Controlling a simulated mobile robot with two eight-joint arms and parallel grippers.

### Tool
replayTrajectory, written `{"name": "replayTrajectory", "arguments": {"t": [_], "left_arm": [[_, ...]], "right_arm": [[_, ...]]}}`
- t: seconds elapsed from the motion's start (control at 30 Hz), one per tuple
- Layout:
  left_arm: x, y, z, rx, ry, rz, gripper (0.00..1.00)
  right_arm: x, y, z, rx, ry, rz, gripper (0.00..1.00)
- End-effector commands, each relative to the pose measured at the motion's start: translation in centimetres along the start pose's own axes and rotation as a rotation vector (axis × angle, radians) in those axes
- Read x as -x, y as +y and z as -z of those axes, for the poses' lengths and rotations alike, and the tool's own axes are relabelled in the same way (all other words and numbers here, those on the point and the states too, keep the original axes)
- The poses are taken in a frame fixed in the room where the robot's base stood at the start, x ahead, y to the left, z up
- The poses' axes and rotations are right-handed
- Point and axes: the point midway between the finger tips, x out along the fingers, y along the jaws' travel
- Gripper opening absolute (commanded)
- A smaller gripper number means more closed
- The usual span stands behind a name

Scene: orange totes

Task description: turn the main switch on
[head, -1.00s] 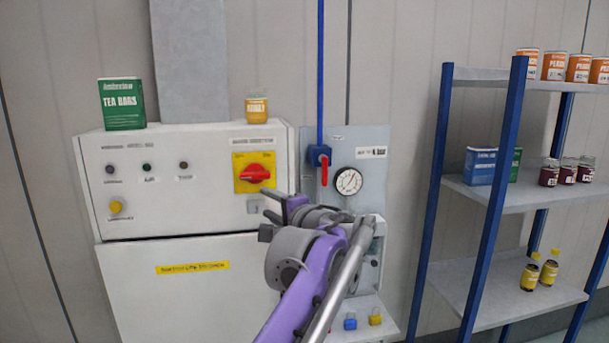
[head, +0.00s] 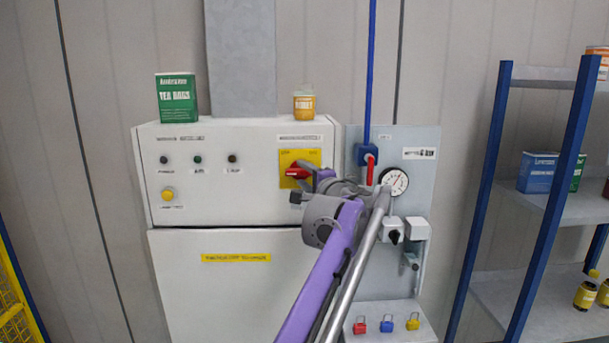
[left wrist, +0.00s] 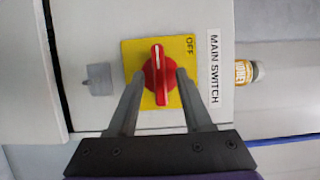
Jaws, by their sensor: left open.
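The main switch is a red rotary knob (head: 296,172) on a yellow plate (head: 312,156) at the right of the white cabinet's upper panel. In the left wrist view the knob (left wrist: 158,76) has a white line along its handle, which lies about level on the panel. The word OFF shows on the plate (left wrist: 189,100), beside a MAIN SWITCH label (left wrist: 215,70). My left gripper (head: 311,184) is in front of the switch and partly hides it. In the left wrist view its open fingers (left wrist: 160,82) appear on either side of the knob; contact cannot be told.
A tea tin (head: 177,98) and a honey jar (head: 304,104) stand on the cabinet. A blue-framed shelf (head: 487,180) stands at right.

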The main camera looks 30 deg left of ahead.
Motion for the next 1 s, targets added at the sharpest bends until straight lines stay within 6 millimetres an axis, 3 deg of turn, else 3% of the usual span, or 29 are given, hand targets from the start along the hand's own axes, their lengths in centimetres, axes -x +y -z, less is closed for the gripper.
{"name": "replayTrajectory", "arguments": {"t": [0.23,0.5,1.0], "left_arm": [[-0.06,0.03,0.01,0.000,0.000,0.000,0.50],[-0.03,0.03,0.01,0.000,0.000,0.000,0.01],[-0.02,0.04,0.01,-0.033,0.000,0.013,0.00]], "right_arm": [[-0.01,0.00,-0.01,0.000,0.000,0.000,0.00],[-0.01,0.00,-0.01,0.000,0.000,0.000,0.00],[0.11,0.00,0.09,0.000,0.001,0.000,0.00]]}}
